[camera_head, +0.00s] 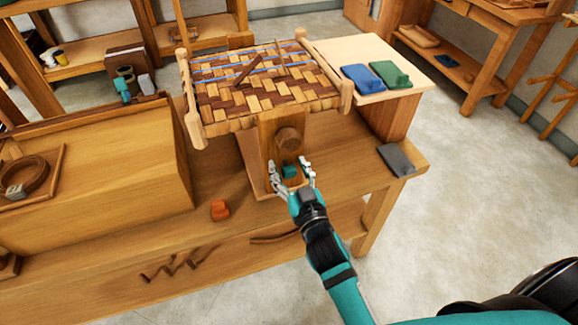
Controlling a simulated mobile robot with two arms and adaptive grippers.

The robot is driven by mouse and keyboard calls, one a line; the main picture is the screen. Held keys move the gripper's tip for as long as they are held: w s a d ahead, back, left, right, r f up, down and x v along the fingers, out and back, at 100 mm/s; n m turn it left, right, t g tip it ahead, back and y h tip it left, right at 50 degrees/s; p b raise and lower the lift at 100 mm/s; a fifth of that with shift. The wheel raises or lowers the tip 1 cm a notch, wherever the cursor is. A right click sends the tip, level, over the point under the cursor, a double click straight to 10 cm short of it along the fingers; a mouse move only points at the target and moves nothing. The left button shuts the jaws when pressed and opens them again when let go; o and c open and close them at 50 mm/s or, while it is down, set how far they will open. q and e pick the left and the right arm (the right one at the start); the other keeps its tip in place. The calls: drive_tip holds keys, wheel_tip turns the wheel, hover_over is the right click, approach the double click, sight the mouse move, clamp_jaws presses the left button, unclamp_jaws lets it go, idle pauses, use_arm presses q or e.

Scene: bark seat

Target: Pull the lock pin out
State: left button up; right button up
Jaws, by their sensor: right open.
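A woven bark seat panel (262,85) in a pale wooden frame stands on the workbench. Below its front rail is a wooden stand (267,140) with a round wooden knob (289,139). A small teal piece (290,171), which looks like the lock pin, sits low on the stand under the knob. My right gripper (289,168) is open, with its fingers spread to either side of the teal piece. Whether a finger touches it I cannot tell. My left gripper is out of view.
An orange block (220,209) lies on the workbench (235,235) left of my right gripper. A grey tool (396,160) lies at the right edge. A large wooden box (110,170) fills the left side.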

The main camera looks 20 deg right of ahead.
drive_tip(key=shift+w, duration=0.1)
drive_tip(key=shift+c, duration=0.3)
clamp_jaws()
